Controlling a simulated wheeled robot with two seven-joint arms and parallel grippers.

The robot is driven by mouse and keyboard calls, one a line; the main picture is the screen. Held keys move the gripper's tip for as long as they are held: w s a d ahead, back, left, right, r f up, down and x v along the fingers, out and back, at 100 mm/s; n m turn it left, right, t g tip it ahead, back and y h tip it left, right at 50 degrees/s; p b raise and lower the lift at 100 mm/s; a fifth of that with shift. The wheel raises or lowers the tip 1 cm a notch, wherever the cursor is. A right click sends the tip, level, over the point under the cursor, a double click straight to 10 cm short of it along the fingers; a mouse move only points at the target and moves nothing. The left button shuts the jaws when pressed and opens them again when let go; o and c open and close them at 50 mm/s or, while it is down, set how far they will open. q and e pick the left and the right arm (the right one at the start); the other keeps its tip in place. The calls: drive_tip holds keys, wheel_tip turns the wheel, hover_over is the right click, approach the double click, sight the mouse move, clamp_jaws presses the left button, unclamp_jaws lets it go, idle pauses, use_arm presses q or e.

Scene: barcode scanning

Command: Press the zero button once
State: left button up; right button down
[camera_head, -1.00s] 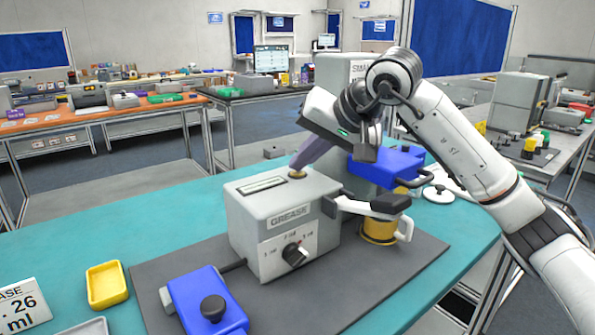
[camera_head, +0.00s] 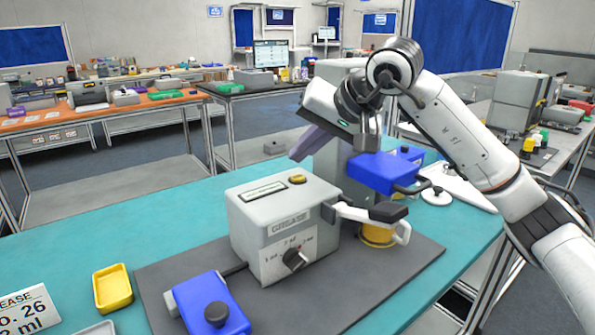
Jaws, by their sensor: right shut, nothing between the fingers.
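A grey box labelled GREASE (camera_head: 285,225) stands on a dark mat in the camera_head view. The button is fully in view. My left gripper is not in view.
A blue device with a black knob (camera_head: 212,308) sits at the front left, near a yellow tray (camera_head: 112,288). A yellow cup (camera_head: 378,235) and lever stand right of the box. A blue block (camera_head: 386,170) is behind.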

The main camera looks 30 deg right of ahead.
wheel_tip(320, 180, up, 4)
drive_tip(key=shift+f+p, duration=0.2)
drive_tip(key=shift+p, duration=1.05)
drive_tip(key=shift+s, duration=0.1)
